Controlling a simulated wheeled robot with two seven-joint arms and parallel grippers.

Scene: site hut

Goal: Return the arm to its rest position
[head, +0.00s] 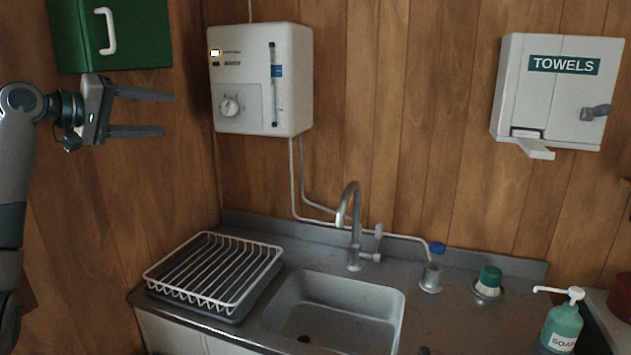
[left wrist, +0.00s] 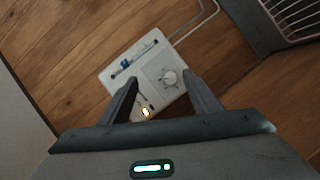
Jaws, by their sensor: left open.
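My left gripper (head: 140,114) is open, with its two dark fingers apart and nothing between them. It is raised at the left of the head view, in front of the wood wall and just below the green cabinet (head: 135,35). Its fingers point right, toward the white water heater (head: 261,80) on the wall. In the left wrist view the open fingers (left wrist: 163,98) frame the heater (left wrist: 150,72), which lies beyond them. My right gripper is not in view.
Below are a sink (head: 335,310) with a tap (head: 353,225), a white wire dish rack (head: 213,272), a green soap bottle (head: 562,325) and a brush (head: 488,282). A towel dispenser (head: 555,90) hangs at the right. The air between gripper and heater is clear.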

